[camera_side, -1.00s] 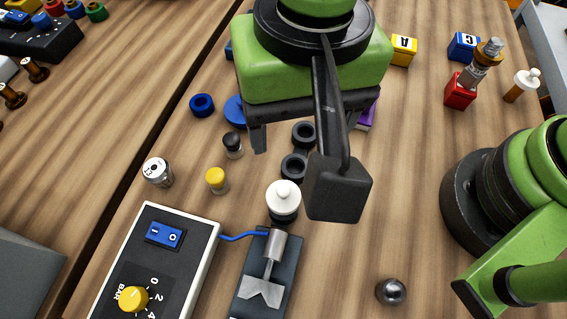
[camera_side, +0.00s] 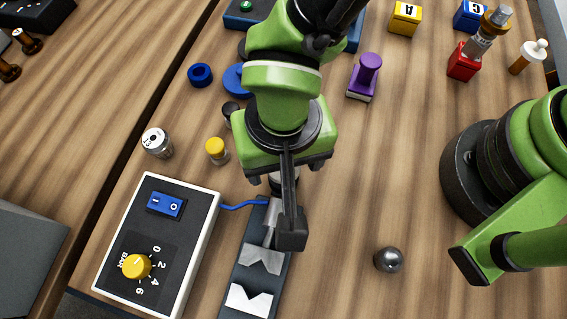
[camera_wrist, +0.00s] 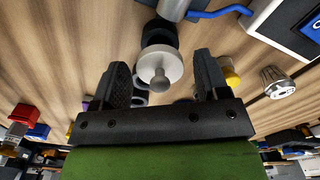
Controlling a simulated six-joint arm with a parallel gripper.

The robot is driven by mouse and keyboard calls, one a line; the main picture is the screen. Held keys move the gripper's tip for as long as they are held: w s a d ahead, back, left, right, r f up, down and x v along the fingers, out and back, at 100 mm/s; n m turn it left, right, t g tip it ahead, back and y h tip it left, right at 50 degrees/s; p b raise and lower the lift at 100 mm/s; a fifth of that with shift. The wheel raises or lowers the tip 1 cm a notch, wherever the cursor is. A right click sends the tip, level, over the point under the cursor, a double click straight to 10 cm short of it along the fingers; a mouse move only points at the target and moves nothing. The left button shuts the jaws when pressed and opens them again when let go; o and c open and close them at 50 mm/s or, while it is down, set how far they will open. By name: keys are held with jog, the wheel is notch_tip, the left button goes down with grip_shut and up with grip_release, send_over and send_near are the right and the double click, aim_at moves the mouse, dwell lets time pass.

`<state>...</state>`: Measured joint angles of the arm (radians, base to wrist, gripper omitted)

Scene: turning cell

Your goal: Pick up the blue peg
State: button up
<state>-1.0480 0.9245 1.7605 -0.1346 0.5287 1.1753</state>
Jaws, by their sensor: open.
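I cannot make out a clear blue peg in either view. A flat blue round piece (camera_side: 236,79) lies on the table left of my arm, partly hidden by it; I cannot tell if it belongs to a peg. My gripper (camera_side: 287,170) points down at the head of the dark clamp fixture (camera_side: 243,284). In the wrist view my gripper (camera_wrist: 160,62) is open, its fingers apart. A white knobbed piece (camera_wrist: 160,66) shows between them, with no finger seen touching it. In the side view my gripper mostly hides that piece.
A blue ring (camera_side: 200,74), a yellow-topped piece (camera_side: 217,150) and a metal cylinder (camera_side: 157,141) stand left. The control box (camera_side: 160,240) is front left. A purple knobbed piece (camera_side: 366,75) stands behind right, a steel ball (camera_side: 388,259) front right. Bare wood lies right of my gripper.

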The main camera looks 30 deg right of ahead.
jog(key=c, duration=1)
jog(key=shift+o, duration=0.2)
